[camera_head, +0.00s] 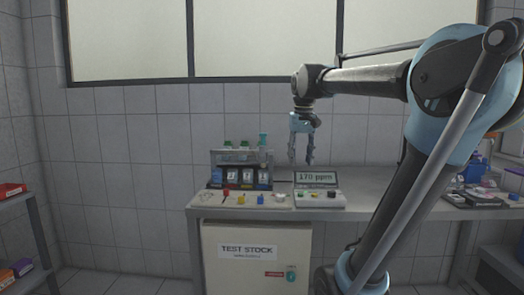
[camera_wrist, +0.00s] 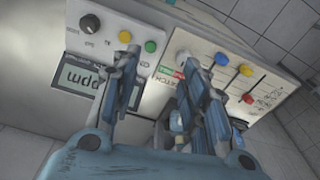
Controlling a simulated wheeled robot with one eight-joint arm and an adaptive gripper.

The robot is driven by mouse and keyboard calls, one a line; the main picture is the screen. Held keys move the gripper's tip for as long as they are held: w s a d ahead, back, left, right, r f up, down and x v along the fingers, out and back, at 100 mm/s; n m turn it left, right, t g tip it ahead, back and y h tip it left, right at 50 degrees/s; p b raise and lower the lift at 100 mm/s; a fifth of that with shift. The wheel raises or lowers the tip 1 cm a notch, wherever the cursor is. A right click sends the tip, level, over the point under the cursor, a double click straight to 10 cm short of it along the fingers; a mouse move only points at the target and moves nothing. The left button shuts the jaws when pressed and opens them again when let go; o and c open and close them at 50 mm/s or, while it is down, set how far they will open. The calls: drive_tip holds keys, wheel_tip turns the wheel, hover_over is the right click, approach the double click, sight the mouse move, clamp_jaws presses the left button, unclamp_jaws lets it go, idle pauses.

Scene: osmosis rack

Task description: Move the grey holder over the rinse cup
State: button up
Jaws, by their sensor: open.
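My gripper (camera_head: 301,163) hangs pointing down above the bench, right of the rack and over the gap near the display box. Its fingers are apart and nothing shows between them; in the wrist view the gripper (camera_wrist: 165,75) is seen over the two panels. A small pale round item (camera_head: 279,197) sits at the right end of the valve panel, possibly the rinse cup; it is too small to tell. I cannot make out the grey holder for sure. In the wrist view my fingers hide part of the rack side.
The rack (camera_head: 241,157) holds dark cartridges, with green-topped parts above. The valve panel (camera_head: 210,200) has red, yellow and blue knobs. A display box (camera_head: 316,180) reads 170 ppm. The bench (camera_head: 375,185) is clear to its right; clutter (camera_head: 478,195) lies farther right.

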drive_tip(key=w+a+r, duration=0.7)
drive_tip(key=w+r, duration=0.1)
drive_tip(key=r, duration=0.3)
drive_tip(key=n+g, duration=0.1)
approach(262, 147)
drive_tip(key=f, duration=0.3)
drive_tip(key=w+f, duration=0.1)
drive_tip(key=f, duration=0.6)
drive_tip(key=shift+w+a+f, duration=0.1)
drive_tip(key=shift+w+f, duration=0.1)
drive_tip(key=shift+w, duration=0.05)
clamp_jaws()
